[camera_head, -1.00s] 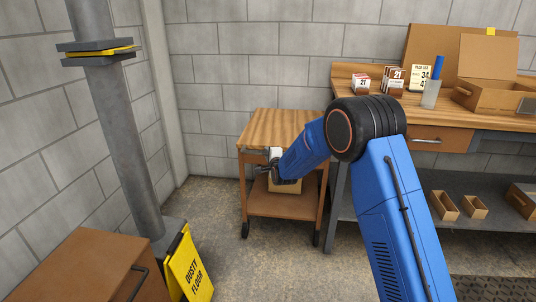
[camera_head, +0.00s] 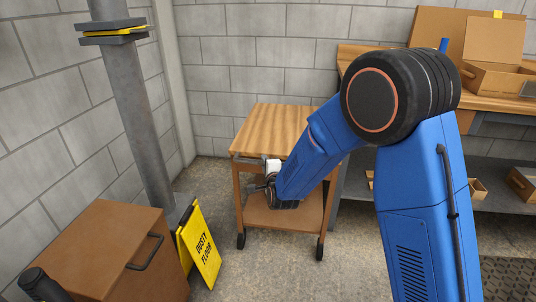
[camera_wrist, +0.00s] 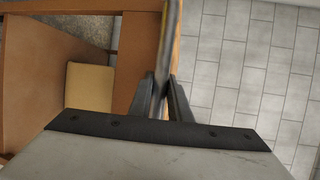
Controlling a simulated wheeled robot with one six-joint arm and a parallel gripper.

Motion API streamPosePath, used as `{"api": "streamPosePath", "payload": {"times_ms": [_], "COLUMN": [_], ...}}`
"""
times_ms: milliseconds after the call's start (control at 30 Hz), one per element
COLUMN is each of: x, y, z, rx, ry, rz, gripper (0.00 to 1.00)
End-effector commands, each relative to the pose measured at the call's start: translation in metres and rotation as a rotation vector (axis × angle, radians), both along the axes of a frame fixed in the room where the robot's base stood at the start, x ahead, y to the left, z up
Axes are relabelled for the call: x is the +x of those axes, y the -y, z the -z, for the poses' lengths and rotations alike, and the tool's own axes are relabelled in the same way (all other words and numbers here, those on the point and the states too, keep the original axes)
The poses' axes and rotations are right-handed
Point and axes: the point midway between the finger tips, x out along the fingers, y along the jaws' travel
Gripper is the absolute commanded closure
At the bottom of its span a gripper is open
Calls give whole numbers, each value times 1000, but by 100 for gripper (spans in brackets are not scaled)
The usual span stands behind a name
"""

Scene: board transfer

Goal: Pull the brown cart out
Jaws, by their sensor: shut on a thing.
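The brown cart (camera_head: 272,128) has a striped wooden top, a lower shelf and black wheels. It stands left of the workbench. A grey handle bar (camera_head: 246,159) runs along its front edge; in the wrist view the bar (camera_wrist: 170,45) runs up from between the fingers. My gripper (camera_head: 266,182) is at the cart's front, shut on this bar; in the wrist view its two dark fingers (camera_wrist: 161,90) close around the bar. A tan box (camera_wrist: 90,86) sits on the lower shelf; my arm hides it in the head view.
A workbench (camera_head: 365,60) with boxes is at right. The floor (camera_head: 262,275) before the cart is clear.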

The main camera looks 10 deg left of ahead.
Motion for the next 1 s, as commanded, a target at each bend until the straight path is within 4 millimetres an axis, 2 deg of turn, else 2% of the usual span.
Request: {"api": "streamPosePath", "payload": {"times_ms": [33,200,400,600,933,967,1000], "x": [-14,-45,-66,-74,-75,-75,-75], "y": [-1,-2,-3,-2,-2,-2,-2], "z": [2,2,1,1,1,1,1], "rx": [-2,-2,-2,-2,-1,-1,-1], "ry": [-3,-3,-2,-2,-3,-3,-3], "rz": [-2,-2,-1,1,1,1,1], "gripper": [100,100,100,100,100,81,71]}}
